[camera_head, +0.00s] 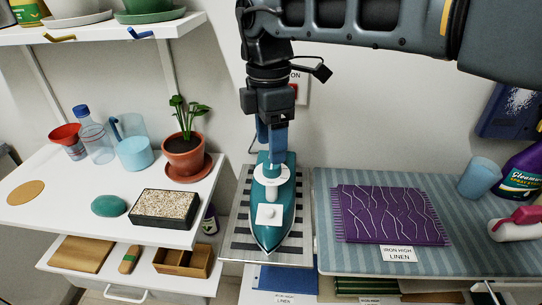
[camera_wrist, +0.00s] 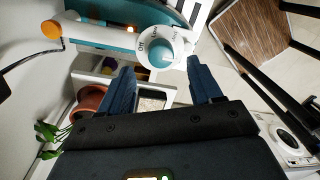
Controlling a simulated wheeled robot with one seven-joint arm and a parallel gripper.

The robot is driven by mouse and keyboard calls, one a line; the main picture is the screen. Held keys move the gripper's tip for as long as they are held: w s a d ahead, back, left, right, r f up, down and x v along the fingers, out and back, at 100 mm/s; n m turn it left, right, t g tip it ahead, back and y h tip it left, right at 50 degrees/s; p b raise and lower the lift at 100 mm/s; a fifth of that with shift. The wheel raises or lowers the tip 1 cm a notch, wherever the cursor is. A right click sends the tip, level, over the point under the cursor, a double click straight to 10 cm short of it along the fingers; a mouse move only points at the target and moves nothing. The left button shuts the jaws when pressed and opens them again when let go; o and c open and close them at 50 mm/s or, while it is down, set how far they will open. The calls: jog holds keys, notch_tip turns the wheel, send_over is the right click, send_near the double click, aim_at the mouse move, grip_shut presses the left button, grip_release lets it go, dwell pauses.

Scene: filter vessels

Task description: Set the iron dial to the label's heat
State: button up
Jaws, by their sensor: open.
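The teal and white iron (camera_head: 268,238) lies on a striped metal rest (camera_head: 237,247), its pointed end toward the front. In the wrist view its round white dial (camera_wrist: 155,47) has printed words; one looks like "Off", the others are too small to read surely. The purple cloth (camera_head: 388,216) carries a white label (camera_head: 398,254) reading "IRON HIGH LINEN". My gripper (camera_head: 272,156) points down over the back part of the iron. In the wrist view my gripper's fingers (camera_wrist: 161,75) are apart, with the dial just beyond their tips and nothing held. Contact with the dial cannot be told.
The cloth lies on a blue striped board (camera_head: 335,258) right of the iron. A blue cup (camera_head: 479,178) and purple bottle (camera_head: 521,172) stand on it at right. A potted plant (camera_head: 184,150) stands left on a white shelf. A higher shelf (camera_head: 95,31) is upper left.

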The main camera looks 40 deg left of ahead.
jog(key=shift+a+r, duration=0.1)
jog(key=shift+r, duration=1.65)
